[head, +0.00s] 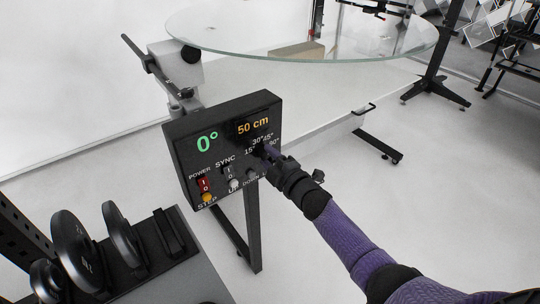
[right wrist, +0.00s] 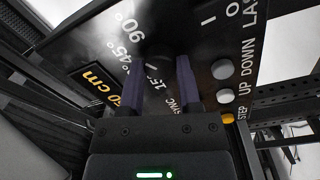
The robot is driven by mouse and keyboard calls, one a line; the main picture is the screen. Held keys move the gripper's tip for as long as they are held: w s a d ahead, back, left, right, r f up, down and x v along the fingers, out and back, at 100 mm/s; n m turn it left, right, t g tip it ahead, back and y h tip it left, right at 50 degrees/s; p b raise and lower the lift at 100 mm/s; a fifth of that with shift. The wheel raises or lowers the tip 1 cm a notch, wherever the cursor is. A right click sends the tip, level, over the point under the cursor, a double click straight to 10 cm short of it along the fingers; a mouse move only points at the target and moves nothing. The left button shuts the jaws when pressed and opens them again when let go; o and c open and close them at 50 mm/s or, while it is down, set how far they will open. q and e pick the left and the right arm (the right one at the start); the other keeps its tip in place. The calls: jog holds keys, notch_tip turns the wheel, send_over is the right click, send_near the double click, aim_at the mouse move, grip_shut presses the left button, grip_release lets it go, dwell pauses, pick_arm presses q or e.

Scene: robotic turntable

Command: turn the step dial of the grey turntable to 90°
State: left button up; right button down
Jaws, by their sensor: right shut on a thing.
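The turntable's black control panel (head: 183,150) carries a green "0°" readout (head: 207,142) and an orange "50 cm" readout (head: 252,127). The dark step dial (right wrist: 158,48) is on the panel's right side, ringed by the marks 15°, 30°, 45° and 90°. My right gripper (head: 267,153) is at the dial and hides most of it in the head view. In the right wrist view its two purple fingers (right wrist: 159,66) are shut on the dial, one on each side. I cannot make out which mark the dial points to. My left gripper is not in view.
The round glass top (head: 230,45) is behind the panel. A rack with black weight plates (head: 122,234) stands at the lower left.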

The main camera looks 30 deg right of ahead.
jog(key=shift+m, duration=1.1)
jog(key=shift+m+p, duration=0.4)
jog(key=shift+m, duration=0.5)
jog(key=shift+c, duration=1.5)
grip_release()
